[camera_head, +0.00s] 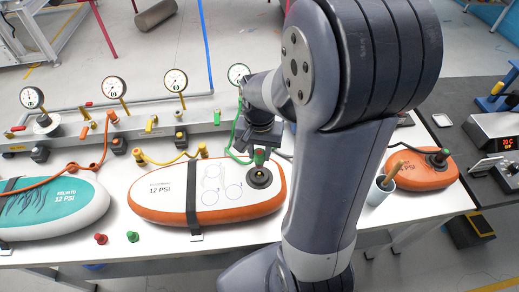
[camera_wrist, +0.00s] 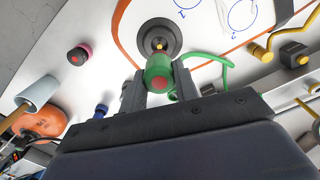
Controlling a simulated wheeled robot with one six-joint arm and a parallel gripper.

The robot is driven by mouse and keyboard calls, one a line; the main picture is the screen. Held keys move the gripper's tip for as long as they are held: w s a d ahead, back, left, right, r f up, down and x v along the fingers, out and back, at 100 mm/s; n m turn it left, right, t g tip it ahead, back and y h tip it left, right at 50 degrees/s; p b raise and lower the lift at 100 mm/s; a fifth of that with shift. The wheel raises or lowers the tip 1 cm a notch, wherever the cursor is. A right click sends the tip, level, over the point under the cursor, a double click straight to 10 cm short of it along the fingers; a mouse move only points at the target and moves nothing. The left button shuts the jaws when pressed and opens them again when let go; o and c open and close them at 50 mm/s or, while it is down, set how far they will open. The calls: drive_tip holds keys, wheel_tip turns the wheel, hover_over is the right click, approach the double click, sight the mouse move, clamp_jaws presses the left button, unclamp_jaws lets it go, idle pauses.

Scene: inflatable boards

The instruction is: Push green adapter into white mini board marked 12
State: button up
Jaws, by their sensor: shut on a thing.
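The white mini board (camera_head: 165,195) with an orange rim and a "12 PSI" mark lies on the white table, left of my arm. Its round dark valve (camera_head: 261,177) is at the board's right end and also shows in the wrist view (camera_wrist: 160,32). My gripper (camera_head: 260,147) is above that valve, shut on the green adapter (camera_wrist: 158,68). The adapter also shows in the head view (camera_head: 260,156), with a green hose (camera_wrist: 222,66) running from it. The adapter's far end is at or very near the valve's middle; I cannot tell whether it is seated.
A teal board (camera_head: 75,208) lies at the left and a small orange board (camera_head: 418,169) at the right. Red (camera_head: 101,239) and green (camera_head: 133,237) caps stand at the front edge. A gauge manifold (camera_head: 140,131) runs along the back. A cup (camera_head: 380,190) stands right of my arm.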

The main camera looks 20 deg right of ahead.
sight(259, 173)
drive_tip(key=shift+f+b, duration=1.2)
drive_tip(key=shift+f, duration=0.7)
drive_tip(key=shift+f+b, duration=0.85)
drive_tip(key=shift+f, duration=0.2)
drive_tip(key=shift+f+b, duration=0.55)
drive_tip(key=shift+f, duration=0.05)
drive_tip(key=shift+r, duration=0.1)
drive_tip(key=shift+s+r+p, duration=0.1)
drive_tip(key=shift+r+p, duration=0.65)
drive_tip(key=shift+f, duration=0.35)
idle(1.4)
